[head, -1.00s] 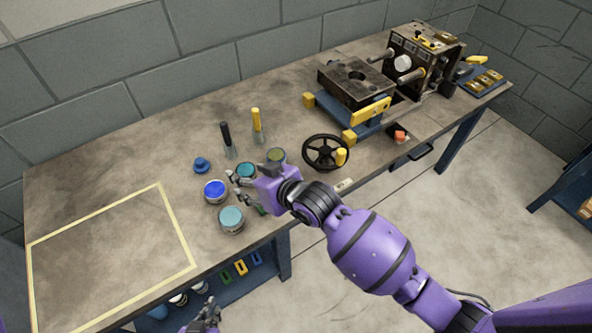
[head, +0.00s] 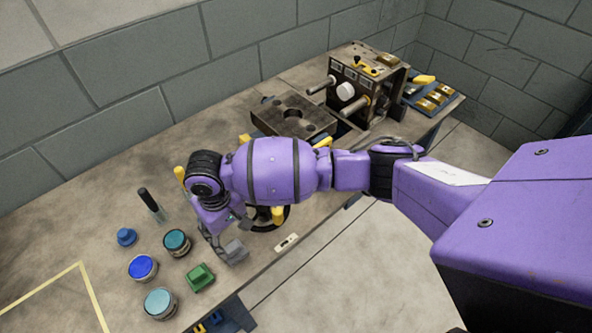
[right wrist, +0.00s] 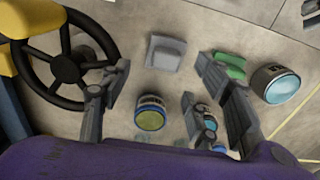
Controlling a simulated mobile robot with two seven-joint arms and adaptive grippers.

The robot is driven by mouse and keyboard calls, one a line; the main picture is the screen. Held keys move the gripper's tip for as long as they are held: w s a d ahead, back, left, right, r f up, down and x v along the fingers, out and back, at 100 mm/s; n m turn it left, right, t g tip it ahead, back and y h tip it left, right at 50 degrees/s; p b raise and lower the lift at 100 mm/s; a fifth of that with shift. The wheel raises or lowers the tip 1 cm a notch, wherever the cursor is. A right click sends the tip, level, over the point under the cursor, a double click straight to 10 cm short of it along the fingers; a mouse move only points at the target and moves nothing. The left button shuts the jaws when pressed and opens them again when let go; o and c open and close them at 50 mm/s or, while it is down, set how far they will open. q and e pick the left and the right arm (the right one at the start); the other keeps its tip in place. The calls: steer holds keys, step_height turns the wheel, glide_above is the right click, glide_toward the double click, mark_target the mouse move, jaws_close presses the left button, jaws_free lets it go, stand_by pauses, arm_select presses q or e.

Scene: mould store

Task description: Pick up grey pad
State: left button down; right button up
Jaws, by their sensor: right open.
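The grey pad (head: 236,251) lies on the bench near its front edge, between the green block and the handwheel. In the right wrist view the grey pad (right wrist: 166,52) shows whole, beyond and between my fingertips, with bench visible around it. My right gripper (head: 226,233) is above the bench beside the pad in the head view. The right wrist view shows the right gripper (right wrist: 162,68) with its fingers spread and nothing between them. My left gripper is out of view.
A green block (head: 199,277) and several pots, including a teal one (head: 177,241), stand left of the pad. The black handwheel (right wrist: 67,66) is on the pad's other side.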

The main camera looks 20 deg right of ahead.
mark_target(231, 246)
steer(key=shift+s+a+f, duration=0.1)
steer(key=shift+f, duration=0.05)
steer(key=f, duration=0.2)
steer(key=shift+s+a+f, duration=0.15)
steer(key=shift+a+f, duration=0.15)
steer(key=shift+f, duration=0.05)
step_height(231, 246, down, 4)
steer(key=shift+a+f+b, duration=0.1)
steer(key=shift+f+b, duration=0.1)
steer(key=shift+b, duration=0.1)
steer(key=c, duration=0.9)
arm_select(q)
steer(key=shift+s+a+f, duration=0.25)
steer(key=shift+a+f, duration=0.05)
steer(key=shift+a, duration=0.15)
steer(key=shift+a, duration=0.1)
arm_select(e)
steer(key=shift+r, duration=0.15)
